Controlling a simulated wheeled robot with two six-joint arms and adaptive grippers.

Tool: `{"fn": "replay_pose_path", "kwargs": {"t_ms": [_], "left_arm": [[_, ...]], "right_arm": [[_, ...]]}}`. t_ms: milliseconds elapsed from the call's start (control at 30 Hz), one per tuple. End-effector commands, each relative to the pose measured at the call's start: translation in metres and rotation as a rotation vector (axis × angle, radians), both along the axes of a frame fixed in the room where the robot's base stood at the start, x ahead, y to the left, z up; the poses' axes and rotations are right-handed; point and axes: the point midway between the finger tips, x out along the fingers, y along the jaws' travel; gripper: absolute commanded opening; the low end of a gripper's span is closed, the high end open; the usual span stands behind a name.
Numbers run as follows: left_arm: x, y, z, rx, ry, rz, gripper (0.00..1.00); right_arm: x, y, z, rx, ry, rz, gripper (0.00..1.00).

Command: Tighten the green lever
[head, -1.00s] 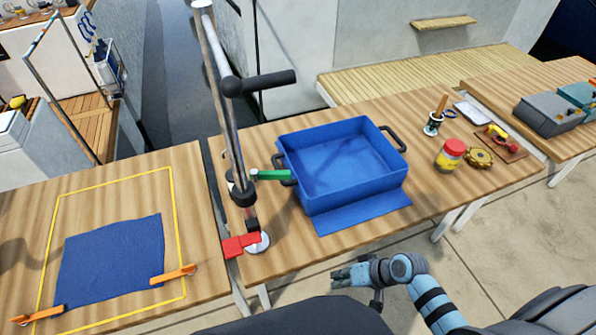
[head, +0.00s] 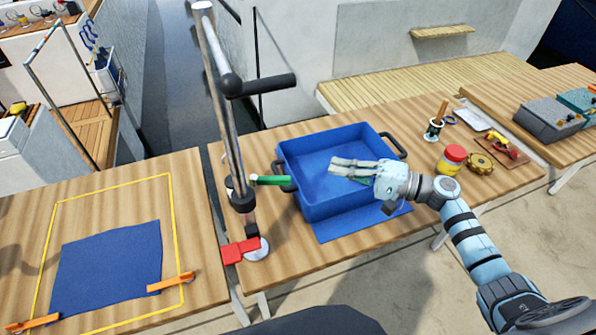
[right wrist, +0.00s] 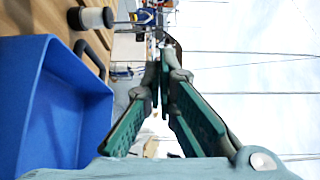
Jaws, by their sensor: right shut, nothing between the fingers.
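The green lever (head: 271,181) sticks out to the right from a dark collar on the upright metal post (head: 236,150). Its free end lies close to the left handle of the blue bin; I cannot tell whether they touch. My right gripper (head: 333,167) is over the blue bin, right of the lever and apart from it, fingers pointing left. It is shut and empty; its green-padded fingers (right wrist: 160,60) meet at the tips in the right wrist view. The lever does not show in that view. My left gripper is in neither view.
The blue bin (head: 300,199) with dark handles stands right of the post. A red lever (head: 240,250) sits low by the post's base. A black bar (head: 262,84) juts from the post above. A red-lidded jar (head: 451,160) stands farther right. Left, a blue cloth (head: 108,265) lies with orange clips.

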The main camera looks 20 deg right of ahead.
Motion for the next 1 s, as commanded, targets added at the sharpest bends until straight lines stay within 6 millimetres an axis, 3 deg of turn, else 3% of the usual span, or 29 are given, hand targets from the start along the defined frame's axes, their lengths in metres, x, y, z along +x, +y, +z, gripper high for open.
{"fn": "replay_pose_path", "kwargs": {"t_ms": [267, 633, 800, 1000], "left_arm": [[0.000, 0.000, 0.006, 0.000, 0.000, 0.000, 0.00], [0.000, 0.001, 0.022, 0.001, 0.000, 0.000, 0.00], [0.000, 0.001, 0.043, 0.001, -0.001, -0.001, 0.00], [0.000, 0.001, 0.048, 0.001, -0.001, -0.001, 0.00]], "right_arm": [[0.012, 0.018, 0.002, 0.002, -0.003, 0.001, 0.00], [0.058, 0.083, 0.002, 0.002, 0.000, 0.002, 0.00], [0.032, 0.090, 0.004, -0.002, 0.002, 0.002, 0.00], [0.020, 0.094, 0.001, -0.002, 0.000, 0.002, 0.00]]}}
